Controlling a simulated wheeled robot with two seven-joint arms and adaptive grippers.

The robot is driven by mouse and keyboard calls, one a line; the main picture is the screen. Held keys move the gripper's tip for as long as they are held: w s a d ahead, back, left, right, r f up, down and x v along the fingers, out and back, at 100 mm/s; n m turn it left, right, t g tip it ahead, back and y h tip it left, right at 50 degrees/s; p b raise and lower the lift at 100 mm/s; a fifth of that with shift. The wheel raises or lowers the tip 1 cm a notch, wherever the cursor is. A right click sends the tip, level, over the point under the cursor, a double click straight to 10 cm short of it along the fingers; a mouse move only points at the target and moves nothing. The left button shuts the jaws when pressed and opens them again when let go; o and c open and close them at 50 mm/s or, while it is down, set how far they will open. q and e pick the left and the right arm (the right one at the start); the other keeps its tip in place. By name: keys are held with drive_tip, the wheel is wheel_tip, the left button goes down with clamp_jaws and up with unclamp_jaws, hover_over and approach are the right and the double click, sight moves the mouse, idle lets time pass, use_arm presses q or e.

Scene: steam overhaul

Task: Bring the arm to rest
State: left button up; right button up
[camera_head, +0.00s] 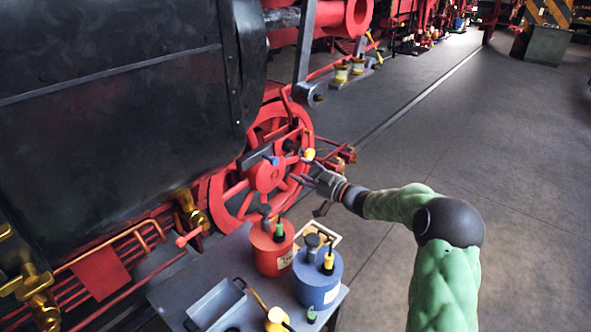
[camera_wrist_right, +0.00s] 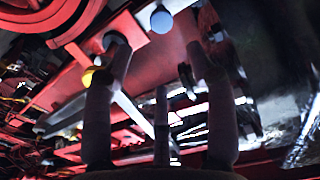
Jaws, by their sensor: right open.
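My right arm (camera_head: 440,240), with green links and a dark elbow, reaches in from the lower right of the head view. My right gripper (camera_head: 308,190) is open beside the red spoked wheel (camera_head: 222,200) of the locomotive. In the right wrist view its grey fingers (camera_wrist_right: 160,90) stand apart, with nothing visible held between them. A yellow ball (camera_head: 309,154) shows just beyond the gripper, and also in the wrist view (camera_wrist_right: 95,78) beside the left finger. A pale blue ball (camera_wrist_right: 161,20) is near the top there. My left gripper is not in view.
A grey bench (camera_head: 180,285) below the gripper carries a red can (camera_head: 272,255), a blue can (camera_head: 318,285) and a grey tray (camera_head: 215,303). The black locomotive side (camera_head: 120,110) fills the left. Open floor (camera_head: 530,190) lies to the right.

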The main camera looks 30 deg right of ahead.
drive_tip(key=shift+s, duration=0.1)
idle(0.5)
drive_tip(key=s+a+f+m+g+h, duration=0.1)
drive_tip(key=s+a+f+m+g, duration=0.1)
drive_tip(key=a+f, duration=0.6)
drive_tip(key=s+a+f+m+g+h, duration=0.15)
drive_tip(key=a+f, duration=0.25)
drive_tip(key=f, duration=0.8)
drive_tip(key=s+a+f+m+g, duration=0.25)
drive_tip(key=a+f, duration=0.35)
drive_tip(key=f, duration=0.4)
drive_tip(key=s+a+f+g, duration=0.3)
drive_tip(key=s+a+f, duration=0.1)
drive_tip(key=s, duration=0.5)
drive_tip(key=s+a+f+g, duration=0.4)
drive_tip(key=s+a+f, duration=0.1)
drive_tip(key=s, duration=0.5)
drive_tip(key=s+a+f+g, duration=0.3)
drive_tip(key=s+a+f, duration=0.2)
drive_tip(key=s, duration=0.4)
drive_tip(key=shift+s+a+g+y, duration=0.2)
drive_tip(key=shift+a+g+y, duration=0.1)
drive_tip(key=shift+y, duration=0.05)
